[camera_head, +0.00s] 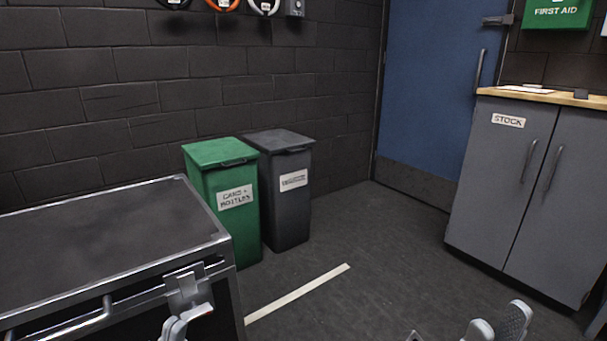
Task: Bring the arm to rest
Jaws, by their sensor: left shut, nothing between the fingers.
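My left gripper (184,322) is at the bottom edge, left of centre, in front of the corner of a dark metal-edged case. Its fingers are shut with nothing between them. My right gripper (498,325) is at the bottom edge, right of centre, over the dark floor. Only its pale rounded fingertips show, and the picture cuts off the rest. Most of both arms is out of view.
The case (90,240) with a bar handle fills the lower left. A green bin (225,205) and grey bin (288,195) stand by the wall. A grey stock cabinet (530,190) stands right of the blue door (425,90). The floor between is clear, with a white stripe (298,293).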

